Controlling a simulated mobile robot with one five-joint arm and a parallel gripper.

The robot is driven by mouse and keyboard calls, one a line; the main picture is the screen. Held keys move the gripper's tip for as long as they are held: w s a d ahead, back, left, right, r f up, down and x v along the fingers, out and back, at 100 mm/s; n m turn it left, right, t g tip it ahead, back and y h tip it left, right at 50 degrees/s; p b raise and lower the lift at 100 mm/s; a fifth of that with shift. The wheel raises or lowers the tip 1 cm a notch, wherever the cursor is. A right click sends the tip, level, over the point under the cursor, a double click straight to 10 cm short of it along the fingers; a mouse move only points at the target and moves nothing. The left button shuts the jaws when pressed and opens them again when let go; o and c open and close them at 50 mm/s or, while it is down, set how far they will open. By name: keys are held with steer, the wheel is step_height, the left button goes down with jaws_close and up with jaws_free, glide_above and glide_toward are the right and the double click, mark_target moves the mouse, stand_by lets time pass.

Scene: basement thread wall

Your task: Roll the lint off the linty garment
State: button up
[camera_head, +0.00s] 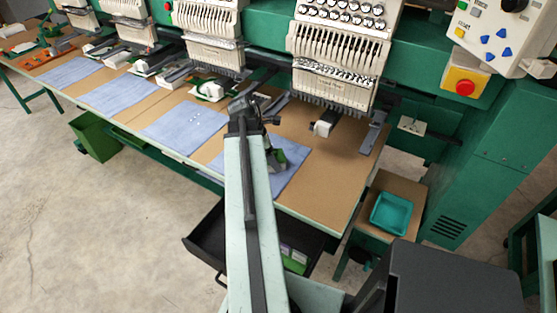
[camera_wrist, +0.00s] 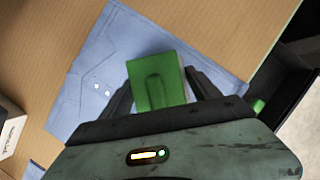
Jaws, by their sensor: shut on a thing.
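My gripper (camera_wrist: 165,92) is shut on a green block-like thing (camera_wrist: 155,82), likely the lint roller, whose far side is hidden. In the head view my gripper (camera_head: 272,160) is over the blue garment (camera_head: 292,183) nearest the front right of the table. In the wrist view this blue garment (camera_wrist: 85,65) lies flat under the gripper, with a few small white specks left of the green thing. I cannot tell whether the green thing touches the cloth. Another blue garment (camera_head: 180,130) to the left also shows small pale specks.
More blue garments (camera_head: 117,93) lie along the tan table (camera_head: 325,185). White embroidery heads (camera_head: 340,50) hang over its back. An open black drawer (camera_head: 212,237) juts out below the front edge. A teal tray (camera_head: 391,214) sits on a stand at right.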

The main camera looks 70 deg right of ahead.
mark_target(282, 158)
steer(key=shift+w+d, duration=0.2)
steer(key=shift+w, duration=1)
steer(key=shift+w+d, duration=0.2)
steer(key=shift+w, duration=1)
steer(key=shift+s+d+f, duration=0.1)
steer(key=shift+s+d, duration=0.05)
steer(key=shift+d, duration=0.4)
steer(key=shift+s+a, duration=0.2)
steer(key=shift+s, duration=0.8)
steer(key=shift+s+a, duration=0.15)
steer(key=shift+s, duration=0.8)
steer(key=shift+s+a, duration=0.2)
steer(key=shift+s, duration=0.75)
steer(key=shift+s+a, duration=0.2)
steer(key=shift+s, duration=0.75)
steer(key=shift+w+d+f, duration=0.1)
steer(key=shift+w+d, duration=0.1)
steer(key=shift+w, duration=0.8)
steer(key=shift+w+d, duration=0.2)
steer(key=shift+w, duration=0.75)
steer(key=shift+w+d, duration=0.2)
steer(key=shift+w, duration=0.8)
steer(key=shift+w+d, duration=0.15)
steer(key=shift+w, duration=0.8)
